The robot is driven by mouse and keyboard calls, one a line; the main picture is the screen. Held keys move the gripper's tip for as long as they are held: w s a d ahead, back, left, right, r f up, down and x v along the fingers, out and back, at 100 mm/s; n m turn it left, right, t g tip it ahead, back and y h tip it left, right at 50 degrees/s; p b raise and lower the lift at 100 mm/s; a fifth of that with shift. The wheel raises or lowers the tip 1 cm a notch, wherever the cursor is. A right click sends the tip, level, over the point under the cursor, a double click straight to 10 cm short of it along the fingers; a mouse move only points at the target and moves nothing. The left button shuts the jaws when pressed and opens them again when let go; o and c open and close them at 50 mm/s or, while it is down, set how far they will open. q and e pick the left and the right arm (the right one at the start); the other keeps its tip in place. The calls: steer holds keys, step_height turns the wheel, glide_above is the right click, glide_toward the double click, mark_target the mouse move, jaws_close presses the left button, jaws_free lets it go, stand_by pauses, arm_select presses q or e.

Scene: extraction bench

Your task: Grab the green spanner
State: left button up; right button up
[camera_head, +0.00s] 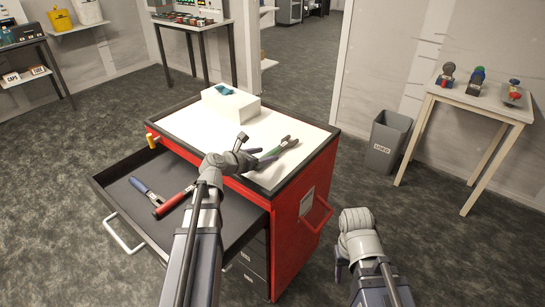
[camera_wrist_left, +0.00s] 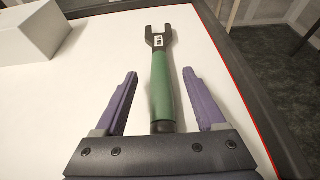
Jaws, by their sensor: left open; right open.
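The green spanner (camera_head: 287,144) lies on the white top of the red cabinet, its dark forked head pointing away from me. In the left wrist view, its green handle (camera_wrist_left: 162,88) runs between the two purple fingers of my left gripper (camera_wrist_left: 160,73). My left gripper (camera_head: 256,150) is open over the cabinet top, and no finger visibly presses on the handle.
A white box (camera_head: 231,107) with a small blue item on it stands behind the spanner. The cabinet's drawer (camera_head: 125,203) is open, with a blue-handled tool (camera_head: 147,190) and a red-handled tool (camera_head: 172,204) inside. A grey bin (camera_head: 387,142) and a side table (camera_head: 480,100) stand right.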

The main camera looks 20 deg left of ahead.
mark_target(267, 154)
arm_select(q)
steer(key=b+x, duration=0.1)
steer(key=x, duration=0.2)
steer(key=shift+w+f, duration=0.1)
steer(key=shift+f, duration=0.1)
steer(key=shift+c, duration=0.7)
jaws_close()
